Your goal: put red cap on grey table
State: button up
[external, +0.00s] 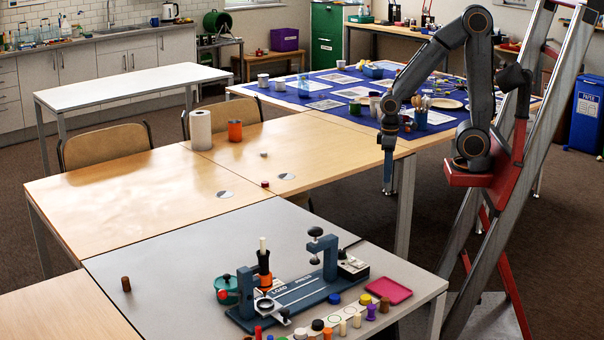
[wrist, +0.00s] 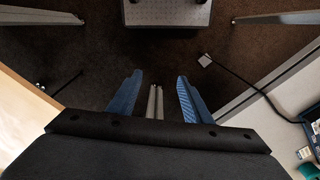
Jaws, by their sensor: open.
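A small dark red cap (external: 265,184) lies on the wooden table, near its edge towards the grey table. The grey table (external: 190,262) stands in the foreground and carries a blue press-like fixture. My gripper (external: 388,178) hangs pointing down beside the right end of the wooden table, well to the right of the cap. In the wrist view my gripper (wrist: 158,98) is open, with two blue fingers apart and nothing between them; floor shows below. The cap does not show in the wrist view.
The blue fixture (external: 300,290), a pink tray (external: 388,290) and several small coloured pieces crowd the grey table's front right. A brown peg (external: 126,284) stands at its left; the middle-left is bare. A paper roll (external: 201,130) and orange cup (external: 235,131) stand on the wooden table (external: 130,190).

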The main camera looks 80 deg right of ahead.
jog(key=n+t+y+p, duration=0.2)
jog(key=n+t+y, duration=0.15)
jog(key=n, duration=0.85)
send_near(266, 182)
jog(key=w, duration=0.1)
jog(key=shift+g, duration=0.25)
jog(key=shift+s+p+x, duration=0.2)
jog(key=shift+p+x, duration=0.35)
jog(key=shift+x, duration=3.15)
jog(key=shift+d+f, duration=0.1)
jog(key=shift+d, duration=0.05)
grip_shut()
